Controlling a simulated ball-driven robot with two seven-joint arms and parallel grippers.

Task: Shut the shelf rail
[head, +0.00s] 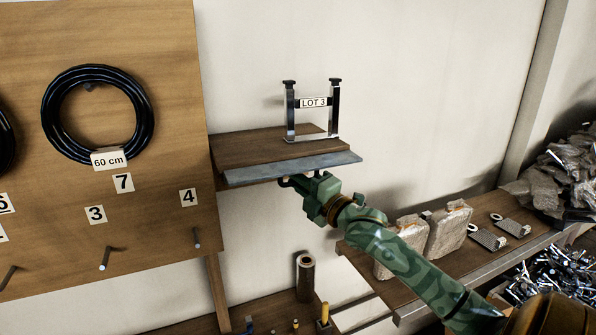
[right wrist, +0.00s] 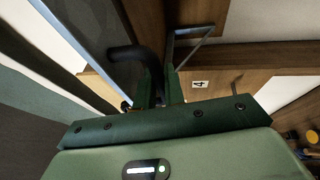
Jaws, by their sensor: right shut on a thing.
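The shelf rail (head: 295,168) is a long grey strip along the front edge of the wooden shelf (head: 262,150). It lies tilted outward, its broad face showing. My right gripper (head: 297,182) is just under the rail's front edge. It is shut on a dark curved handle, whose end shows left of the fingers. In the right wrist view, the handle (right wrist: 128,53) bends in between my right gripper's fingers (right wrist: 157,75), and the rail (right wrist: 70,42) runs diagonally at the left. The fingers hide part of the handle. My left gripper is not in view.
A metal stand with a "LOT 3" label (head: 314,102) stands on the shelf. A pegboard (head: 150,215) with a black hose coil (head: 52,118) is at the left. Wrapped bundles (head: 450,228) and metal pieces lie on a lower shelf (head: 375,268). A brown tube (head: 305,277) stands below.

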